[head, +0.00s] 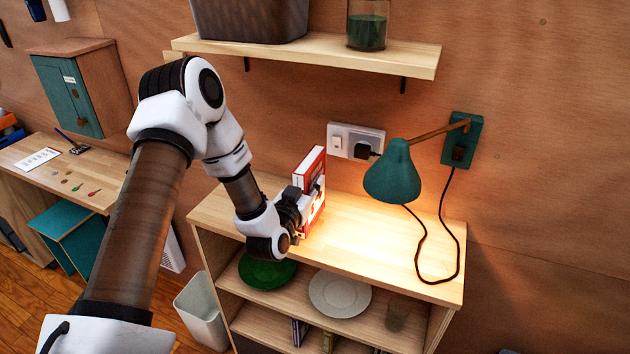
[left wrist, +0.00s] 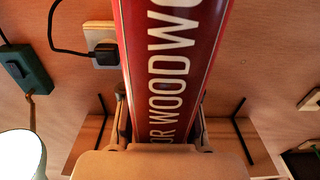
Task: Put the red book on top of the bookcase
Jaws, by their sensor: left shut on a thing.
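The red book (head: 310,168) is upright at the bookcase top, its spine with white letters filling the middle of the left wrist view (left wrist: 165,60). My left gripper (head: 301,201) is shut on the red book, with a finger on each side of it in the left wrist view (left wrist: 161,125). The bookcase (head: 370,252) has a light wooden top, and the book is over its back left part. The gripper hides the book's lower part, so I cannot tell whether it touches the top. My right gripper is not in view.
A green lamp (head: 393,175) on the wall hangs over the bookcase top, right of the book, with its cord (head: 419,250) loose. A wall shelf (head: 330,52) is above. A green plate (head: 267,271) and white plate (head: 340,293) lie on the shelf below.

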